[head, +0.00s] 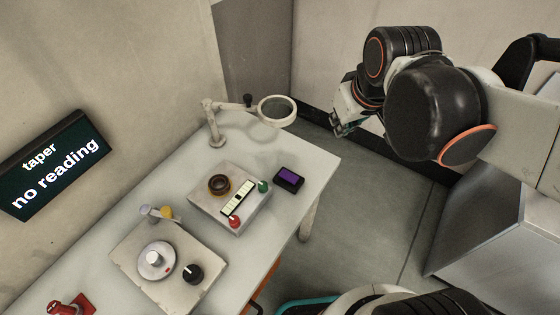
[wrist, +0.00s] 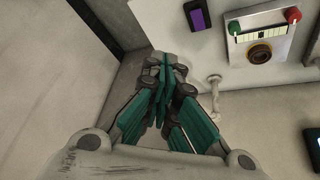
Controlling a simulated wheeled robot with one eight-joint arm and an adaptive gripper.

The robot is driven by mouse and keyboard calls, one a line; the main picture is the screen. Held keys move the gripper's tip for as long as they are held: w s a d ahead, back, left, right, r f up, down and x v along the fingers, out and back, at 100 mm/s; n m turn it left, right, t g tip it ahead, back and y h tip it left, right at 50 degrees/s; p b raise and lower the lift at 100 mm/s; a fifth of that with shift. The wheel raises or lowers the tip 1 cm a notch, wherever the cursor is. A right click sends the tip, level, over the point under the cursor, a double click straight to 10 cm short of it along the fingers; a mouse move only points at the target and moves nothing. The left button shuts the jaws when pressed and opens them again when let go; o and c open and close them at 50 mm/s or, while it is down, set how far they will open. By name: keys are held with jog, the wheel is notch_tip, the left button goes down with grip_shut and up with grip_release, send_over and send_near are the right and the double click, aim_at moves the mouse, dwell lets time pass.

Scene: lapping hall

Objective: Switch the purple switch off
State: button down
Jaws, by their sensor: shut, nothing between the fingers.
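The purple switch (head: 289,178) is a small dark box with a purple rocker face, on the white table near its right edge. It also shows in the wrist view (wrist: 197,19) at the top, just above my gripper. I cannot tell from its face which way it is set. My gripper (head: 338,130) is off the table's far right side in the head view, apart from the switch. In the wrist view my gripper (wrist: 164,62) has its teal fingers closed together with nothing between them.
The white table (head: 316,165) also bears a panel (head: 208,205) with red and green knobs, a magnifier lamp (head: 276,110), a dial plate (head: 130,257) and a red device (head: 68,306). A sign (head: 52,165) reads "taper no reading". Floor is clear right of the table.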

jog(key=w+a+f+n+g+p, duration=0.2)
jog(key=w+a+f+n+g, duration=0.15)
jog(key=w+a, duration=0.25)
jog(key=n+g, duration=0.2)
jog(key=n, duration=0.2)
send_over(280, 172)
notch_tip(280, 172, down, 8)
jog(key=shift+f+h, duration=0.15)
jog(key=shift+h, duration=0.15)
jog(key=shift+t, duration=0.25)
notch_tip(280, 172, down, 14)
jog(key=b, duration=0.5)
